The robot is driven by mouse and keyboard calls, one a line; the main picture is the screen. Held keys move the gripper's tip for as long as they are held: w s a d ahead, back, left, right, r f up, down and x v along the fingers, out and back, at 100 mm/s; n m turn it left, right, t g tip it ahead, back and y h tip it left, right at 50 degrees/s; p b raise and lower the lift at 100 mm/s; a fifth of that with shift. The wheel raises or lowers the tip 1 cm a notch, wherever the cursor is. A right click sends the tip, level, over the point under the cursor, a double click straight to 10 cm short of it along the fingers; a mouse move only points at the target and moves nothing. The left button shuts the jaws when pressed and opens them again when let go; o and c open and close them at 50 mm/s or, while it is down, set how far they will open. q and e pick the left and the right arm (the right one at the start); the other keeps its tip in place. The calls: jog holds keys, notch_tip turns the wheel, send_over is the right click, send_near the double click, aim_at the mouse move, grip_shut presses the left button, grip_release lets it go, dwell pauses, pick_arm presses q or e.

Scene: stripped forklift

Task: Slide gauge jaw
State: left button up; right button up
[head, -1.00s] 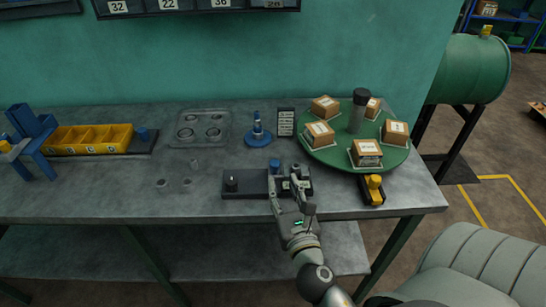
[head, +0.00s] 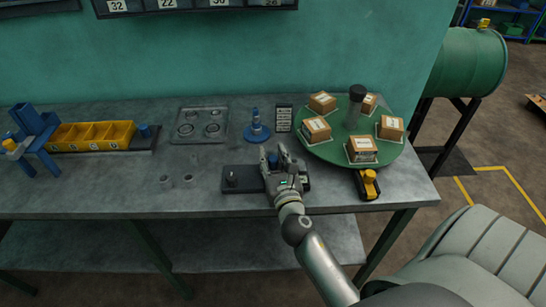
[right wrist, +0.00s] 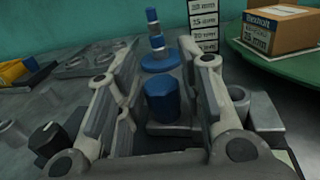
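The gauge is a dark low block (head: 240,180) near the bench's front edge, with a black knob (head: 232,177) at its left end. It also shows in the right wrist view, with the black knob (right wrist: 47,136) at lower left. A blue round knob (right wrist: 162,100) stands on a grey sliding part, which I take as the jaw. My right gripper (head: 272,151) is over the gauge's right part. In the right wrist view its two fingers (right wrist: 155,55) stand apart on either side of the blue knob, with gaps showing. My left gripper is out of view.
A blue stepped post (head: 256,128) and a size card (head: 284,119) stand behind the gauge. A green turntable (head: 348,140) with several boxes is at right, and a yellow-and-black tool (head: 368,185) before it. A grey tray (head: 200,125) and yellow bin (head: 92,135) lie left.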

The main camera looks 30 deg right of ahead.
grip_shut()
jog(key=w+a, duration=0.2)
jog(key=a, duration=0.1)
jog(key=shift+a, duration=0.25)
jog(key=shift+c, duration=0.9)
grip_release()
jog(key=shift+o, duration=0.9)
jog(key=shift+w+a, duration=0.1)
